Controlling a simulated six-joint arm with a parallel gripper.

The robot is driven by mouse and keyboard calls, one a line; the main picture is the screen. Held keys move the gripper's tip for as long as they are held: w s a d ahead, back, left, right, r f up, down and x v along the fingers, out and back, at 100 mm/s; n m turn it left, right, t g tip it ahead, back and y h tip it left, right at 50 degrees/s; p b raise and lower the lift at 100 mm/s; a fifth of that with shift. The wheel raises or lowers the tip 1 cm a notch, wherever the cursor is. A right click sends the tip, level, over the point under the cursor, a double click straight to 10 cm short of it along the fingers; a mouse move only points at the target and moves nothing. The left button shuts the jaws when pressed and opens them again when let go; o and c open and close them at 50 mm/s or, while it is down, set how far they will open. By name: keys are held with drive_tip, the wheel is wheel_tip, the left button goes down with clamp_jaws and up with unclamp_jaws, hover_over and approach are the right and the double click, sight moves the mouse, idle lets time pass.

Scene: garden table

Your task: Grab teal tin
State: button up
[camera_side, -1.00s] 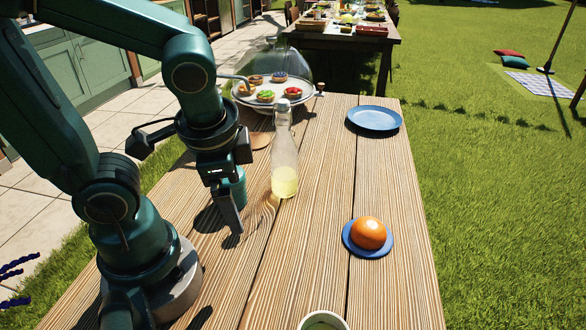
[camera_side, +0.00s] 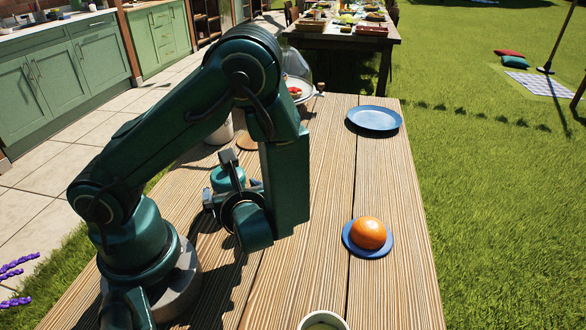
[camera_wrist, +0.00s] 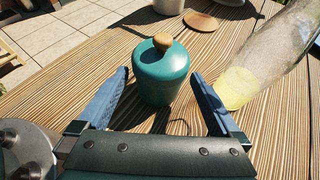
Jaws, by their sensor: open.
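The teal tin (camera_wrist: 161,77) stands upright on the wooden table, with a round wooden knob on its lid, in the wrist view. It also shows in the side view (camera_side: 226,180), partly hidden behind my gripper. In the wrist view my gripper (camera_wrist: 163,82) is open, with its two blue fingers low on either side of the tin's near part. I see gaps between the fingers and the tin, so it is not held. In the side view the wrist and upper arm cover much of the gripper.
A glass bottle with yellow liquid (camera_wrist: 240,82) stands close right of the right finger. A wooden disc (camera_wrist: 201,21) and a pale pot (camera_wrist: 168,5) are behind the tin. An orange (camera_side: 368,233) on a blue saucer, a blue plate (camera_side: 375,119) and a cup (camera_side: 323,321) stand further off.

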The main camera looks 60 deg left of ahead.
drive_tip(key=shift+w+a, duration=0.1)
drive_tip(key=shift+a, duration=0.75)
drive_tip(key=shift+x, duration=2.25)
drive_tip(key=shift+r, duration=0.1)
drive_tip(key=c, duration=1.3)
